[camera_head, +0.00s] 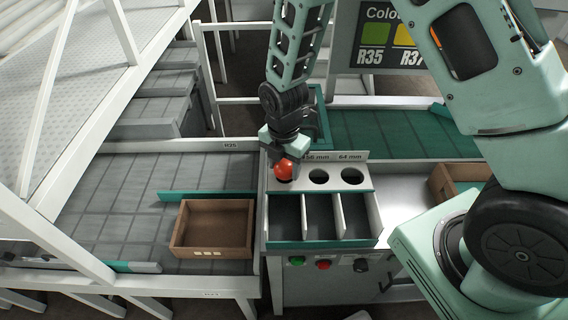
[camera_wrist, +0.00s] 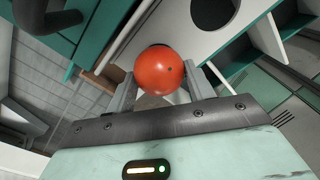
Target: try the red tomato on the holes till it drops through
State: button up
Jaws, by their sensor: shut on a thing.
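The red tomato (camera_head: 284,169) is held in my gripper (camera_head: 285,158) over the leftmost hole of the sizing plate. In the wrist view the tomato (camera_wrist: 160,70) sits between the two fingers of my gripper (camera_wrist: 158,84), which are shut on it. The sizing plate (camera_head: 300,184) has a row of holes. The middle hole (camera_head: 319,177) and the right hole (camera_head: 352,176), under the 64 mm label, are open and empty. The tomato and gripper mostly hide the left hole. I cannot tell whether the tomato touches the plate.
Below the plate are three open compartments (camera_head: 340,200) with white dividers. A brown crate (camera_head: 213,249) stands on the grey conveyor to the left. A green belt (camera_head: 400,134) runs behind. Another brown box (camera_head: 440,183) is at the right, partly hidden by my arm.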

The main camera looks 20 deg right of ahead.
aim_at(284, 163)
dwell(0.3)
jog(key=o, duration=0.8)
jog(key=shift+r, duration=0.1)
dwell(1.0)
jog(key=shift+r+p, duration=2.75)
jog(key=shift+r, duration=0.7)
